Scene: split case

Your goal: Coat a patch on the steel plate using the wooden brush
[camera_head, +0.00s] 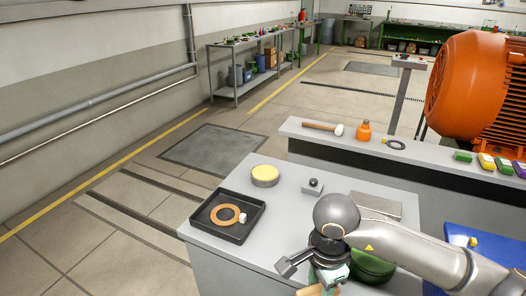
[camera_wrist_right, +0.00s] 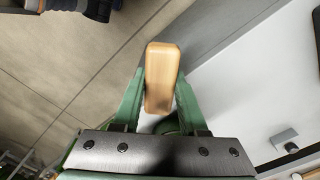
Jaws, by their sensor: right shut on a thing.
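My right gripper (camera_wrist_right: 160,95) is shut on the wooden brush (camera_wrist_right: 163,70), whose pale wooden block stands up between the green fingers in the right wrist view. In the head view the right gripper (camera_head: 325,280) is at the bottom edge, and a bit of the brush's wood (camera_head: 309,290) shows below it. The bristles are hidden. A flat grey plate (camera_head: 378,205), which looks like the steel plate, lies on the grey worktop behind my right arm, partly covered by it. I cannot see any coating on its visible part. My left gripper is not in view.
A green bowl (camera_head: 372,268) stands beside the gripper, partly hidden by my arm. A raised shelf (camera_head: 345,148) runs behind.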

